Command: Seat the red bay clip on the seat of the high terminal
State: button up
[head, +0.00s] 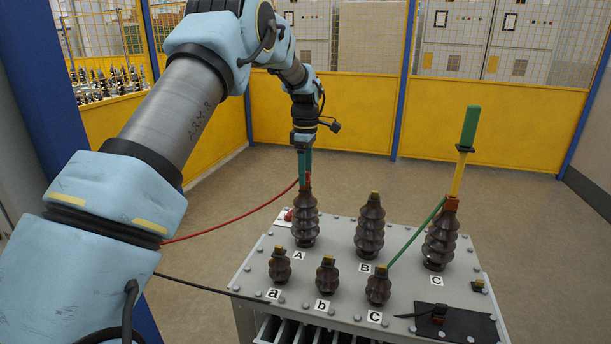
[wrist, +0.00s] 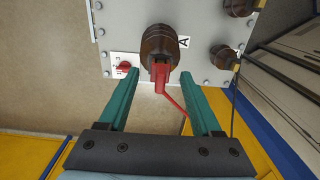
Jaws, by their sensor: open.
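The red bay clip (wrist: 161,76) is at the top of the tall brown bushing A (head: 305,220). In the head view only a bit of its red (head: 308,181) shows beside my fingers. A red cable (head: 235,224) runs from it to the left. My gripper (head: 304,178) points down over bushing A. In the wrist view its teal fingers (wrist: 158,72) are spread, one on each side of the clip, with gaps between. The clip appears to rest on the bushing's top; the exact contact is hidden.
Tall bushings B (head: 370,228) and C (head: 440,238) stand to the right, with small bushings in front. A green-and-yellow upright handle (head: 467,140) rises from C, with a green cable (head: 417,232) below it. A black clip (head: 438,314) lies on a dark mat (head: 470,325).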

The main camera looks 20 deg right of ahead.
notch_tip(320, 180, up, 10)
jog(key=b, duration=0.2)
jog(key=shift+b, duration=0.35)
jog(key=s+a+f+m, duration=0.2)
jog(key=a+m, duration=0.1)
jog(key=a, duration=0.9)
jog(key=s+a+f+m, duration=0.1)
jog(key=a+f+m, duration=0.1)
jog(key=a, duration=1)
jog(key=s+a+f+m, duration=0.3)
jog(key=s+a, duration=0.5)
jog(key=s+a+f+m+t, duration=0.1)
jog(key=s+a+f+m, duration=0.2)
jog(key=s+a, duration=0.4)
jog(key=s, duration=0.2)
jog(key=shift+s+a+f+t, duration=0.3)
jog(key=shift+a+f, duration=0.05)
jog(key=shift+a, duration=0.05)
